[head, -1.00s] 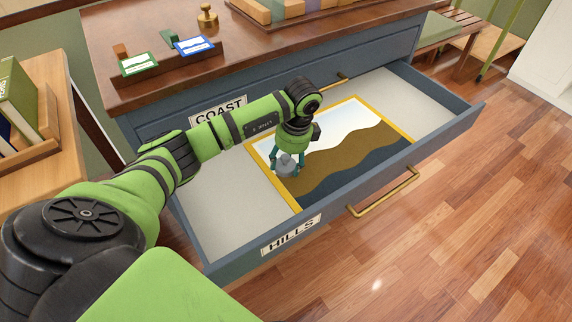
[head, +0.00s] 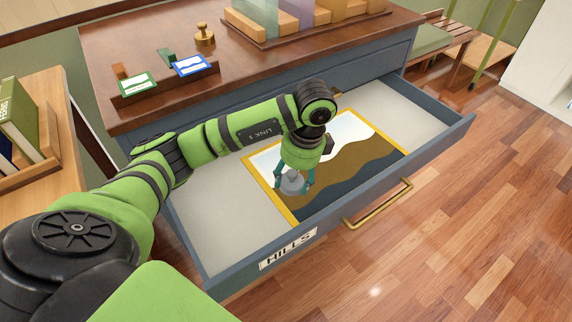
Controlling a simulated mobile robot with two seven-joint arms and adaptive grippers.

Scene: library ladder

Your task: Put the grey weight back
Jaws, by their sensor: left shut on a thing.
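The grey weight (head: 292,184) is between the fingers of my left gripper (head: 294,182), which is shut on it. The gripper points down over the left part of a yellow-framed picture of hills (head: 355,172) in the open drawer. I cannot tell whether the weight touches the picture or hangs just above it. The drawer (head: 205,225) has a label that reads HILLS (head: 288,249). A brass weight (head: 204,36) stands on the cabinet top. My right gripper is not in view.
The wooden cabinet top (head: 130,45) holds a card rack with a green card (head: 138,83) and a blue card (head: 191,66). A rack with upright dividers (head: 300,25) stands behind. The drawer has a brass handle (head: 378,205). Books stand on a shelf at left.

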